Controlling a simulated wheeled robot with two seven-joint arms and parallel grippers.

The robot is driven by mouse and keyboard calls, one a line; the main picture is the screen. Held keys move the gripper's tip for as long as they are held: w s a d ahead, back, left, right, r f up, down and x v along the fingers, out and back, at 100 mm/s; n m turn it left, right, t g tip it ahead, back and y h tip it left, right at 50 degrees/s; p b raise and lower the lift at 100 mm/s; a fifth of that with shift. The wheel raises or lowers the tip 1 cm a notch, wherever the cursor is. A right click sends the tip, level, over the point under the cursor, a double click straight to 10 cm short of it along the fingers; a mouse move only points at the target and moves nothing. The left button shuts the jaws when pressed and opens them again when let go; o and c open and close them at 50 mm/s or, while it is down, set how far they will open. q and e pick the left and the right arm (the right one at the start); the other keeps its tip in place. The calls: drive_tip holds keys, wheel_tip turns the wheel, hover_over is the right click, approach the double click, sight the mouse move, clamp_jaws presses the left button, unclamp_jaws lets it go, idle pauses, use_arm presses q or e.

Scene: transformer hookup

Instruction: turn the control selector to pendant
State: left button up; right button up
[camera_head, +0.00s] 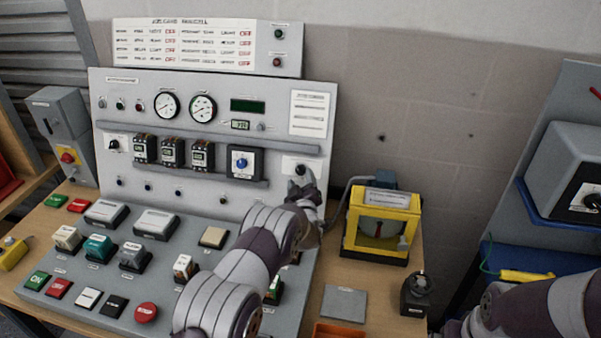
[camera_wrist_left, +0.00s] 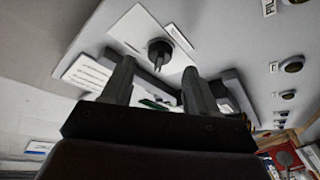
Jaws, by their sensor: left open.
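A black rotary selector knob (camera_head: 300,169) sits on a white plate at the right side of the upright control panel (camera_head: 225,105). In the left wrist view the same knob (camera_wrist_left: 160,50) shows close up on its white plate, with a small label beside it that I cannot read. My left gripper (camera_head: 302,182) is at the panel just below the knob. In the wrist view its fingers (camera_wrist_left: 157,68) are open and apart, with the knob just beyond the gap between the tips. Nothing is held. My right arm shows at the bottom right; its gripper is out of view.
A similar black knob (camera_head: 113,145) is at the panel's left. Gauges, breakers and a blue knob (camera_head: 241,163) fill the middle. A sloped desk panel with several buttons lies below. A yellow-framed box (camera_head: 382,225) and a black device (camera_head: 416,294) stand to the right.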

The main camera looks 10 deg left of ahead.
sight(299, 173)
use_arm(q)
drive_tip(key=shift+x, duration=1.5)
drive_tip(key=c, duration=1)
drive_tip(key=shift+s+f+m+b, duration=0.1)
drive_tip(key=shift+f+m+b, duration=0.25)
drive_tip(key=shift+b, duration=0.3)
drive_tip(key=m+h+b, duration=0.2)
drive_tip(key=m+b, duration=0.2)
drive_tip(key=m+t+h+b, duration=0.1)
drive_tip(key=m+h+b, duration=0.1)
drive_tip(key=m+b, duration=0.2)
drive_tip(key=m+h+b, duration=0.2)
drive_tip(key=m+b, duration=0.2)
drive_tip(key=shift+a+m+t, duration=0.35)
drive_tip(key=shift+a+t, duration=0.05)
drive_tip(key=m+h+b, duration=0.2)
drive_tip(key=m, duration=0.1)
drive_tip(key=shift+a+g, duration=0.1)
drive_tip(key=shift+g, duration=0.2)
drive_tip(key=shift+a+r+m+g+h+b, duration=0.15)
drive_tip(key=shift+m+h+b, duration=0.1)
drive_tip(key=shift+m, duration=0.5)
drive_tip(key=shift+d+r+m+g+h+b, duration=0.1)
drive_tip(key=shift+m+h, duration=0.2)
drive_tip(key=shift+m, duration=0.4)
drive_tip(key=shift+a+r+m+g+h+b, duration=0.15)
drive_tip(key=shift+m+h+b, duration=0.1)
drive_tip(key=shift+m, duration=0.5)
drive_tip(key=shift+d+m, duration=0.1)
drive_tip(key=shift+m, duration=0.2)
